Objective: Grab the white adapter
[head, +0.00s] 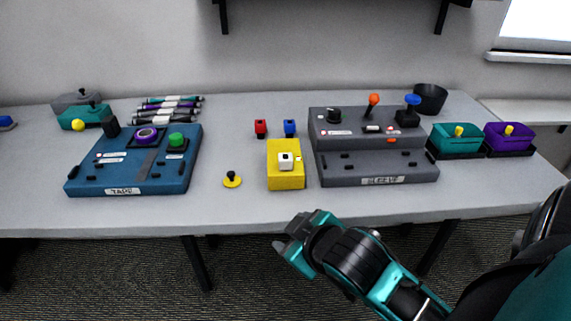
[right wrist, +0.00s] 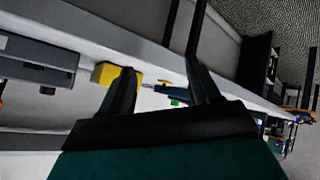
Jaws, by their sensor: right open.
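The yellow box (right wrist: 105,73) shows there partly behind one finger; I cannot make out the adapter in that view. My left gripper is in neither view.
A blue TAPE board (head: 125,181) stands left and a grey SLEEVE panel (head: 375,165) right of the box. Red (head: 260,128) and blue (head: 290,128) pieces stand behind it, a yellow disc (head: 232,181) to its left. The front table strip (head: 230,213) is clear.

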